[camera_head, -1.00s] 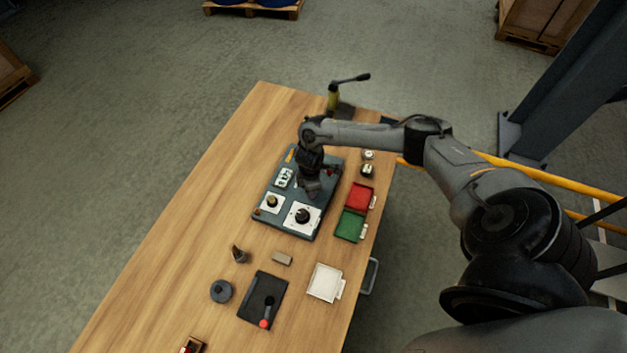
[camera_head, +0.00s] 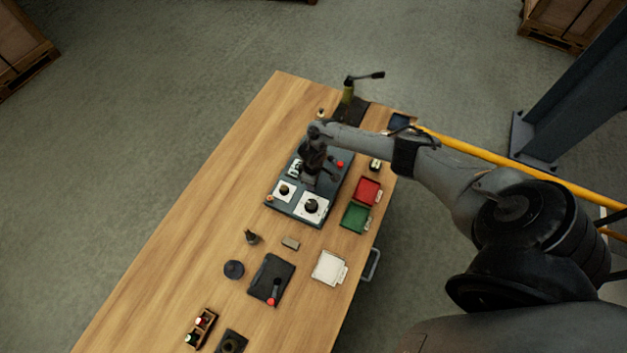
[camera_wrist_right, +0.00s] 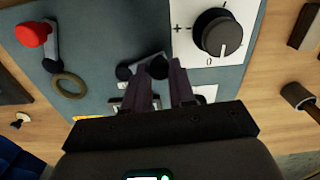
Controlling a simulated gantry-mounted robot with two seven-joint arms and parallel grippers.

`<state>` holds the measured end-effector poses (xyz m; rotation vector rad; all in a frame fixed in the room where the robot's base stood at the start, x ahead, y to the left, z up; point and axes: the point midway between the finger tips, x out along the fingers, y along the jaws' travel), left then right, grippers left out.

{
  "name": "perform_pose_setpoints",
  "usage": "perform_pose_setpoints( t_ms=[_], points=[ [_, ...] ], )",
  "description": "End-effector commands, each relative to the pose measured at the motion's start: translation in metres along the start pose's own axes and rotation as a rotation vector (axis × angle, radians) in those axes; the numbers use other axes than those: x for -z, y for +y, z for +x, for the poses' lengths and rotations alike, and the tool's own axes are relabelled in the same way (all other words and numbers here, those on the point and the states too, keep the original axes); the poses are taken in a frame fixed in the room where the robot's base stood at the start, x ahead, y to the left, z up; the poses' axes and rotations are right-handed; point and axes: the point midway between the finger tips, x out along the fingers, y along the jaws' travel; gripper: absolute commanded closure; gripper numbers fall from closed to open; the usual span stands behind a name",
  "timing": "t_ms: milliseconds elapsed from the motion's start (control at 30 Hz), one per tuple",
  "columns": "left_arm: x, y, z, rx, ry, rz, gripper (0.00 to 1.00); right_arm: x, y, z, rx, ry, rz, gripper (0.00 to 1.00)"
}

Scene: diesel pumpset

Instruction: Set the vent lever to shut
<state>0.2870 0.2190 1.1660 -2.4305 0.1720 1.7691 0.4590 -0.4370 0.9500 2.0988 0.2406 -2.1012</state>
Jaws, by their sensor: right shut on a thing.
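The grey control panel (camera_head: 328,196) lies on the wooden table. My right gripper (camera_wrist_right: 163,75) is over it, with its fingers shut on a small lever with a dark rounded end (camera_wrist_right: 158,66). The lever's grey arm runs left to a dark pivot (camera_wrist_right: 124,72). White plates show beneath the fingers, partly hidden. I cannot read which way the lever points against its marks. A separate red-knobbed lever (camera_wrist_right: 32,34) stands on the panel, left in the wrist view; its knob also shows in the head view (camera_head: 340,164). My left gripper is not in view.
A black dial (camera_wrist_right: 218,34) on a white plate is close beside the fingers. Red (camera_head: 368,191) and green (camera_head: 355,217) trays stand right of the panel. A hand pump (camera_head: 348,92) stands behind it. The table's left side is clear.

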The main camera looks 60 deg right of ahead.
Motion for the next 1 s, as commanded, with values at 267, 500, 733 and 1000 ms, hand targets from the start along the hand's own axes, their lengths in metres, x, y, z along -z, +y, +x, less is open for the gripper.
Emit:
perform_pose_setpoints(
  t_ms=[267,500,733,1000],
  points=[
    [0.001,0.002,0.0,-0.008,0.001,-0.01,0.57,0.002,-0.001,-0.001,0.002,0.003,0.002,1.0],
    [0.001,0.003,0.0,-0.008,0.001,-0.011,0.57,0.001,-0.001,-0.001,0.001,0.003,0.002,0.52],
    [0.001,0.002,0.0,-0.005,0.001,-0.007,0.57,0.001,0.0,0.0,0.001,0.002,0.002,0.5],
    [0.001,-0.001,-0.003,0.001,-0.001,0.002,0.57,0.001,0.0,-0.015,0.001,0.003,0.0,0.5]
  ],
)
